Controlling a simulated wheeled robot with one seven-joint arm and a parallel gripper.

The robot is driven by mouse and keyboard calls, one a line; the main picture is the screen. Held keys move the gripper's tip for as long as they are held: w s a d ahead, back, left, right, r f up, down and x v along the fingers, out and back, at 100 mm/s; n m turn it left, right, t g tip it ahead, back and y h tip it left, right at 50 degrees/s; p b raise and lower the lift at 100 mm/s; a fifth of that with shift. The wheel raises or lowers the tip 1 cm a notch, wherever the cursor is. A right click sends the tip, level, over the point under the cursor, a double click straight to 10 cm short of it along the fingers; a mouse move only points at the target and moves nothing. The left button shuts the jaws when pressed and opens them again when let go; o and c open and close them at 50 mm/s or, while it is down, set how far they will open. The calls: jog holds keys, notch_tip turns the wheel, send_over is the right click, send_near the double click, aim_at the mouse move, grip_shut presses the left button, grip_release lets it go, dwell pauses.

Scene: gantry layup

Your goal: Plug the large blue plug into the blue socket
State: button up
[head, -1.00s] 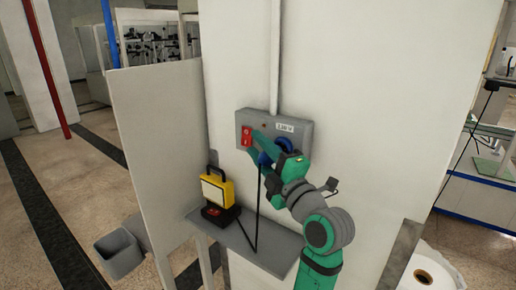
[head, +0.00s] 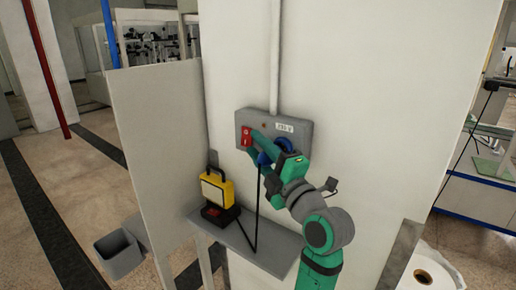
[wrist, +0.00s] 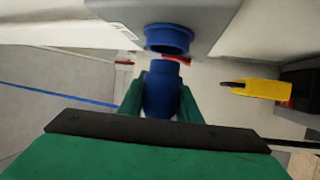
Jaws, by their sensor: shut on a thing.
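The large blue plug (wrist: 163,95) is held between the two green fingers of my gripper (wrist: 162,84) in the wrist view. The blue socket (wrist: 168,39) is on the underside of a grey box, just ahead of the plug's end. The plug's end points at the socket, and a narrow gap seems to show between them. In the head view the socket (head: 283,145) is partly hidden by my gripper (head: 265,155). The plug (head: 263,160) shows only in part there, beside the fingers, with its dark cable hanging below.
The grey box (head: 301,130) on the wall carries a red switch (head: 247,137) and a voltage label. A yellow work lamp (head: 217,188) stands on a grey shelf (head: 265,245) below. A pale panel (head: 160,130) stands left of the shelf. A grey bin (head: 118,254) is at lower left.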

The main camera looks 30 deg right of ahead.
jog(key=shift+w+d, duration=0.25)
jog(key=shift+d, duration=0.35)
jog(key=shift+w+d, duration=0.2)
jog(key=shift+d, duration=0.4)
jog(key=o, duration=1.2)
jog(key=shift+c, duration=0.2)
jog(key=v, duration=1)
jog(key=shift+s, duration=0.4)
jog(key=shift+f, duration=0.15)
